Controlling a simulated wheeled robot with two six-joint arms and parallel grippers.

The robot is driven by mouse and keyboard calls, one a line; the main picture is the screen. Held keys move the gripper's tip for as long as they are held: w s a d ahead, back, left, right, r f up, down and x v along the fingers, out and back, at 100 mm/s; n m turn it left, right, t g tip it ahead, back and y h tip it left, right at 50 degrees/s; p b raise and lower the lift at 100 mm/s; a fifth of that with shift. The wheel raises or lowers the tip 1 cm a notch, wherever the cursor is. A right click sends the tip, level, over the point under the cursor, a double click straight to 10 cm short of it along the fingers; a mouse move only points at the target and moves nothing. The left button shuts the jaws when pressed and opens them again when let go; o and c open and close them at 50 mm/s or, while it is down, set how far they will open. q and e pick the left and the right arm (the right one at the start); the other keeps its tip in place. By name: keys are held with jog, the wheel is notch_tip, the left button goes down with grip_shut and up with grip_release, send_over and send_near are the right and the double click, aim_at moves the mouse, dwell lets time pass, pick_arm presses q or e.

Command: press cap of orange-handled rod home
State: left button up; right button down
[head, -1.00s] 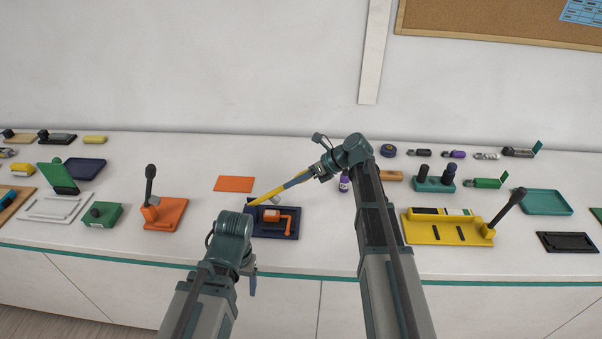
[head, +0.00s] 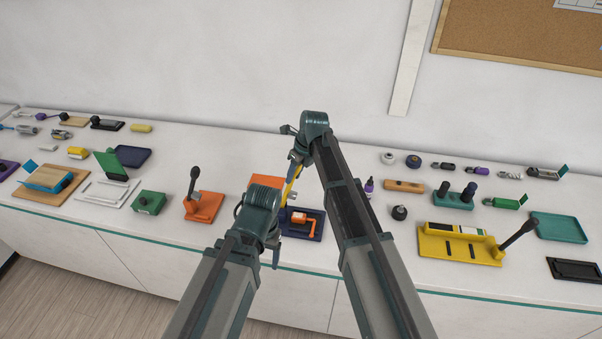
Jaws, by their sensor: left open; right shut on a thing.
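My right gripper (head: 296,160) is shut on a slim rod (head: 291,186) with a yellow-orange length and a blue length. The rod points steeply down, and its lower end passes behind my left wrist. I cannot make out a cap on it. My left gripper (head: 275,252) is open, low in front of the bench area. Its fingers are small and partly hidden by its wrist, and I cannot tell whether anything is between them.
A navy tray (head: 316,232) with an orange bent-pipe fixture (head: 300,217) lies just right of my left wrist. An orange plate (head: 266,181) is behind it. An orange lever stand (head: 203,207) is left; a dark knob (head: 399,212) and yellow fixture (head: 440,246) are right.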

jog(key=shift+a+h, duration=0.3)
jog(key=c, duration=0.6)
grip_release()
jog(key=shift+w, duration=0.1)
jog(key=shift+o, duration=0.2)
jog(key=shift+r, duration=0.15)
